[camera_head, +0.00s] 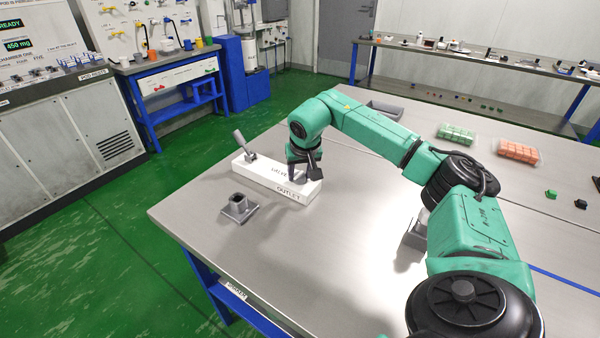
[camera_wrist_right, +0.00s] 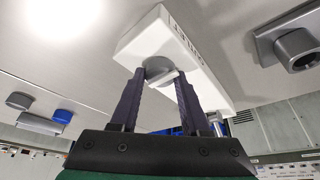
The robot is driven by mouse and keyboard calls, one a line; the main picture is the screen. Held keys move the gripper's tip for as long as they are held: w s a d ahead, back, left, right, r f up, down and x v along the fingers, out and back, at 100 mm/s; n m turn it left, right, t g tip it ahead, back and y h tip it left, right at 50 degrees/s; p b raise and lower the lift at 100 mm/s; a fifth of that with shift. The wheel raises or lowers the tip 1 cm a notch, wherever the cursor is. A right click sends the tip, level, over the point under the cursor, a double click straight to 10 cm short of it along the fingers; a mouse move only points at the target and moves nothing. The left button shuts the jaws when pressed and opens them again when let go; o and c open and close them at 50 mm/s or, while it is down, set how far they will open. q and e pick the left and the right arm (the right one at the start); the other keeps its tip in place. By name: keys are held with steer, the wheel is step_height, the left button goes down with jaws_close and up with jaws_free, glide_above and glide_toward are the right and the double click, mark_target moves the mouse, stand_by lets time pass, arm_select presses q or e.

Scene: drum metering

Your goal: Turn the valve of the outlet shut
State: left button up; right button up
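The white outlet block (camera_head: 268,177), lettered OUTLET on its side, lies on the table; it also shows in the wrist view (camera_wrist_right: 205,88). A grey lever (camera_head: 240,141) stands tilted on its left end. My right gripper (camera_head: 308,170) is over the block's right end, pointing down. In the wrist view, its two dark fingers (camera_wrist_right: 161,88) stand apart around a grey rounded part (camera_wrist_right: 158,67) on the block. Whether they touch this part I cannot tell. In the head view, my gripper hides this part. My left gripper is not in view.
A grey square socket (camera_head: 239,207) stands left of the block, near the table (camera_head: 300,265) edge. A grey tray (camera_head: 385,110) is behind my right arm. Green pieces (camera_head: 456,134) and orange pieces (camera_head: 517,151) lie at the right. The front table is mostly clear.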

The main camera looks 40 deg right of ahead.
jaws_close()
steer(key=shift+r, duration=0.1)
